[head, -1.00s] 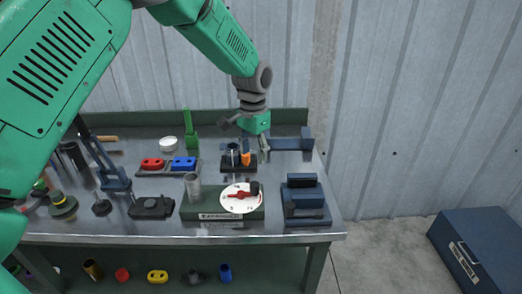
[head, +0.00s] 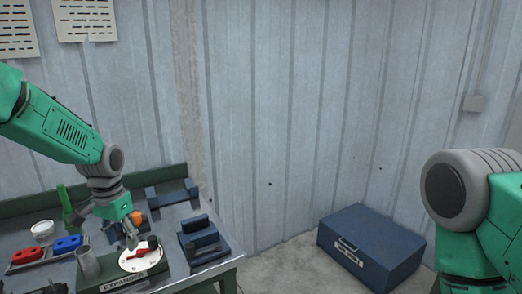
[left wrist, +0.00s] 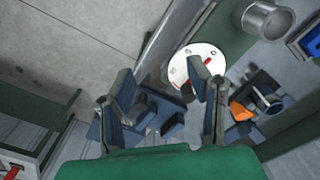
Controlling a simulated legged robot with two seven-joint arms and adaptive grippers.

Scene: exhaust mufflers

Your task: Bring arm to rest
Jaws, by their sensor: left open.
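My left arm (head: 60,125) comes in from the left over the workbench. My left gripper (head: 131,232) is open with nothing between its fingers, in front of an orange part (head: 137,217) and close to the white dial with a red pointer (head: 141,254). In the left wrist view, the open fingers (left wrist: 161,82) show the dial (left wrist: 197,65) beyond and partly behind the right finger. My right arm (head: 480,215) shows at the right edge as a green link and grey joint; its gripper is out of view.
The bench holds a blue block fixture (head: 203,243), red (head: 27,255) and blue (head: 67,244) parts, a metal cup (head: 88,262) and a green upright tool (head: 66,200). A blue chest (head: 370,245) stands on the floor by the wall. The floor between is clear.

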